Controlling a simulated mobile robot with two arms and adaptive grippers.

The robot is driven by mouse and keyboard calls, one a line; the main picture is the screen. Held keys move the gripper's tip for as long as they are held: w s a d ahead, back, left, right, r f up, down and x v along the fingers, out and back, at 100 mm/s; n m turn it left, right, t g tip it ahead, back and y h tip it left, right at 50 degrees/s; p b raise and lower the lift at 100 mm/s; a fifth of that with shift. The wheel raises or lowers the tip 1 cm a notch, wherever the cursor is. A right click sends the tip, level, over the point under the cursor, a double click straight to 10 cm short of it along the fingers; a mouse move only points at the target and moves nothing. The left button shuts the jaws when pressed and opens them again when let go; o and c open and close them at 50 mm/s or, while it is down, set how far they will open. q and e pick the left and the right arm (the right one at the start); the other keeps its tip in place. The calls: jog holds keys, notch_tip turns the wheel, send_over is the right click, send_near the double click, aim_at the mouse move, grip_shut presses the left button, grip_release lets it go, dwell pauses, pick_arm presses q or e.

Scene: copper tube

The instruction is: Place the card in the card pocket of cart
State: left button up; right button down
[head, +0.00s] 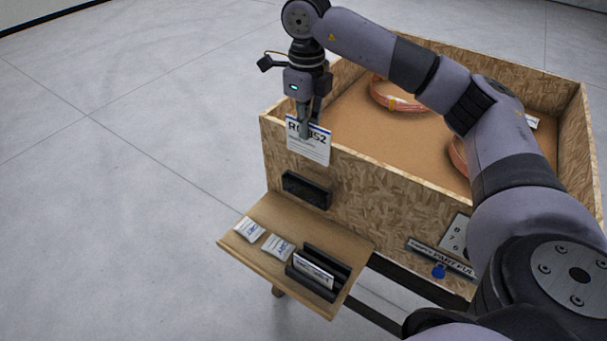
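My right gripper (307,132) is shut on a white card (312,147) with dark print and a blue band along its top. It holds the card upright in front of the cart's (395,190) near wooden wall, close to the wall's left corner. The black card pocket (306,190) is fixed to the same wall. The card hangs above the pocket, and its lower edge looks apart from it. The fingers hide part of the card's print. My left gripper is not in view.
A wooden shelf (262,222) below the pocket bears two white packets (277,248) and a black holder (318,268) with cards. Copper tube coils (398,100) lie inside the cart. A label strip and blue tag (438,271) are at lower right. The floor at left is clear.

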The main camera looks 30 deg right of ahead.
aim_at(307, 151)
notch_tip(307, 151, down, 7)
jog(key=shift+r+p, duration=0.1)
jog(key=shift+p, duration=0.7)
notch_tip(307, 151, down, 4)
jog(key=shift+p, duration=0.4)
notch_tip(307, 151, down, 2)
jog(key=shift+f+p, duration=0.25)
jog(key=shift+p, duration=0.1)
jog(key=shift+w+f, duration=0.1)
jog(key=shift+f, duration=0.4)
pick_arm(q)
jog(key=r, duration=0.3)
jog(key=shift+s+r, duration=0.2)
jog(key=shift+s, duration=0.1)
pick_arm(e)
jog(key=c, duration=1.8)
grip_release()
jog(key=shift+f, duration=0.1)
